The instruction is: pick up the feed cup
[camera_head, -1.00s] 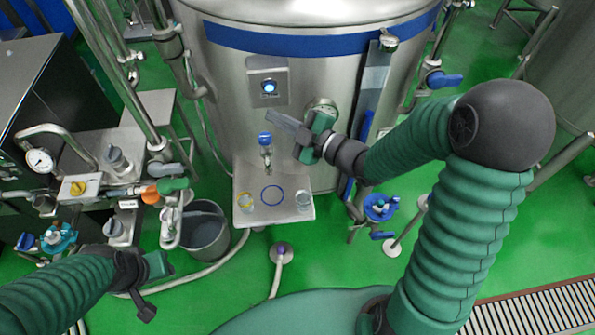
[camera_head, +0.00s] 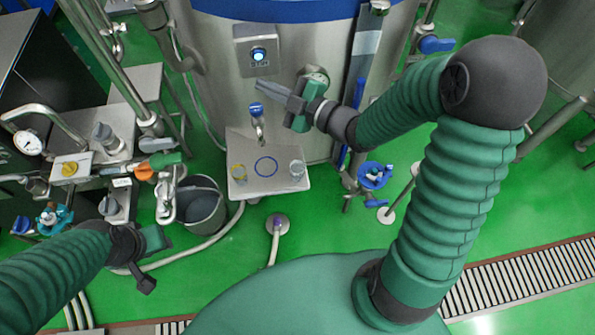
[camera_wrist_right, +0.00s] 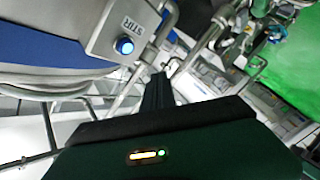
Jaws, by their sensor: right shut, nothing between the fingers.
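I cannot tell which is the feed cup. A blue ring mark lies between them, bare. My right gripper (camera_head: 261,88) is shut and empty, above and behind the tray, beside the blue-handled tap (camera_head: 257,110). Its closed fingers (camera_wrist_right: 158,80) also show in the right wrist view, where no cup shows. My left gripper (camera_head: 146,283) is low at left, away from the tray; its jaw state is unclear.
A lit blue STIR button (camera_head: 258,54) is on the tank front (camera_head: 215,50), also in the right wrist view (camera_wrist_right: 124,46). A grey bucket (camera_head: 203,207) stands left of the tray, beside pipes and valves. A blue valve (camera_head: 374,175) is at right.

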